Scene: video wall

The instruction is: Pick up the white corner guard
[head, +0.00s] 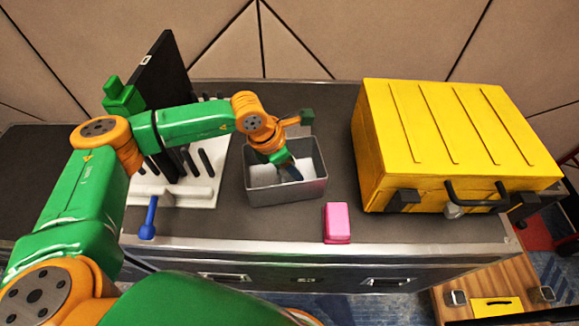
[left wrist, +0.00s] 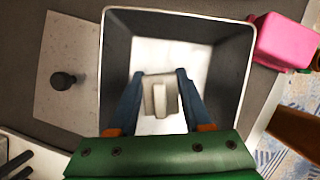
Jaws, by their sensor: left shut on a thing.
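The white corner guard (left wrist: 160,98) is a small off-white piece with a raised ridge, seen in the left wrist view inside the grey open bin (left wrist: 232,92). My left gripper (left wrist: 157,92) has its two dark blue fingers on either side of it, shut on it. In the head view my left gripper (head: 291,171) reaches down into the bin (head: 290,192), and the guard is hidden there by the fingers and bin. The bin's floor looks white. My right gripper is not in view.
A pink block (head: 337,222) stands just right of the bin, near the case's front edge. A large yellow case (head: 440,125) fills the right. A white stand (head: 200,190), a dark upright panel (head: 160,85) and a blue tool (head: 149,220) are to the left.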

